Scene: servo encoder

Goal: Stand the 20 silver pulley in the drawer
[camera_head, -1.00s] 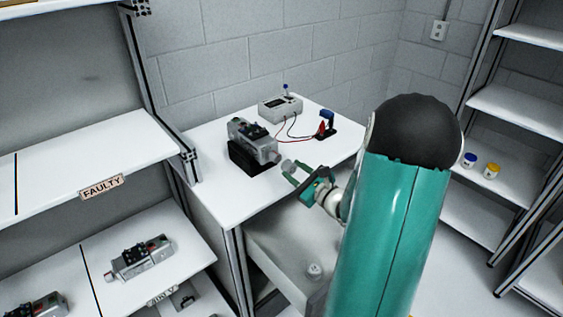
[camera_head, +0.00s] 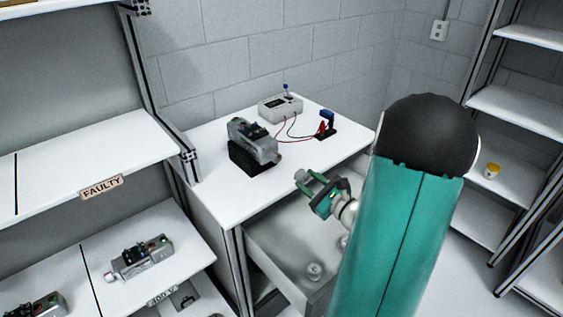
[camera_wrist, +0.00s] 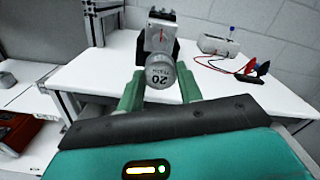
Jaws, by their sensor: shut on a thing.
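The silver pulley (camera_wrist: 160,72) is marked 20 and sits between the green fingers of my gripper (camera_wrist: 160,92) in the wrist view. In the head view the pulley (camera_head: 301,175) shows at the tips of my gripper (camera_head: 312,184), which is shut on it. They are in the air near the table's front edge, above the back part of the open drawer (camera_head: 275,238). The drawer holds a small silver piece (camera_head: 314,270) standing near its front, and another (camera_head: 342,242) partly hidden by my arm.
A servo unit on a black stand (camera_head: 252,147) is on the white table (camera_head: 215,195). A meter box (camera_head: 280,107) with red and black leads stands behind it. Shelves flank both sides, the left one labelled FAULTY (camera_head: 101,187). The drawer's left part is clear.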

